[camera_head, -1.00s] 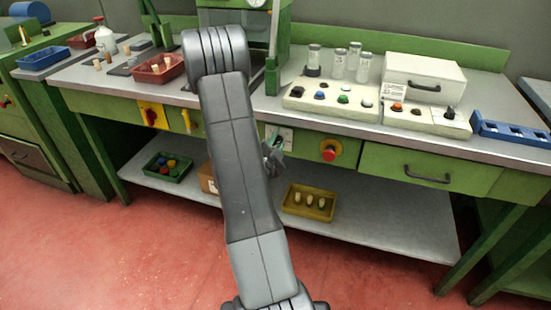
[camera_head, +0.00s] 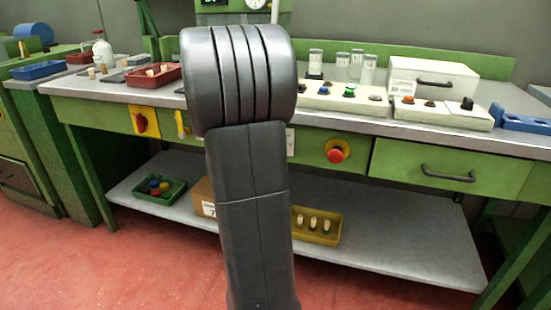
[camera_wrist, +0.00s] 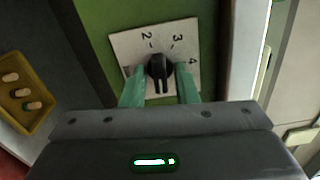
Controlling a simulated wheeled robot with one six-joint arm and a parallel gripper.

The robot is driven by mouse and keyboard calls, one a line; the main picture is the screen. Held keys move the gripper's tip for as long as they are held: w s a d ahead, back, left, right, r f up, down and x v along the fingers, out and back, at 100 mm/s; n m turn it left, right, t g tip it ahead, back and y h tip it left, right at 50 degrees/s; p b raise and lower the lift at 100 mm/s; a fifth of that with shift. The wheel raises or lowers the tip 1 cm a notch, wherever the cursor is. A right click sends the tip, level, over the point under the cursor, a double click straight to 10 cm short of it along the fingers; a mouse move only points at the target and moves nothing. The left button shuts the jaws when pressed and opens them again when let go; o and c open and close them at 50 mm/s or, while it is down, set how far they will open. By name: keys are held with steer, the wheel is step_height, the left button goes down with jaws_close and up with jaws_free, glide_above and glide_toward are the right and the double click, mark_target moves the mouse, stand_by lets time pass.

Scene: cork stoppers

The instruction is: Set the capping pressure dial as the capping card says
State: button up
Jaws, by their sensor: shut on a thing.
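The pressure dial is a black knob (camera_wrist: 159,64) on a white plate (camera_wrist: 127,47) with the numerals 2, 3 and 4 around it. The plate is fixed to a green bench front. In the wrist view my gripper (camera_wrist: 160,76) has its two green fingers on either side of the knob, shut on it. I cannot tell which numeral the knob points to. In the head view my arm hides the gripper and knob; only a sliver of the white plate (camera_head: 291,141) shows. I cannot make out a readable capping card.
A red button on a yellow disc (camera_head: 338,152) is right of the dial, and a green drawer (camera_head: 424,166) is beyond it. A yellow switch plate (camera_head: 146,121) is to the left. A yellow tray (camera_head: 328,236) with corks and a cardboard box (camera_head: 205,196) stand on the lower shelf.

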steer(key=shift+m+b, duration=0.5)
steer(key=shift+b, duration=0.05)
steer(key=o, duration=0.7)
steer(key=p+v, duration=0.2)
steer(key=v, duration=1.2)
steer(key=shift+w, duration=0.1)
steer(key=b+x, duration=0.2)
steer(key=x, duration=1.1)
steer(key=shift+w+d, duration=0.2)
steer(key=shift+w, duration=0.2)
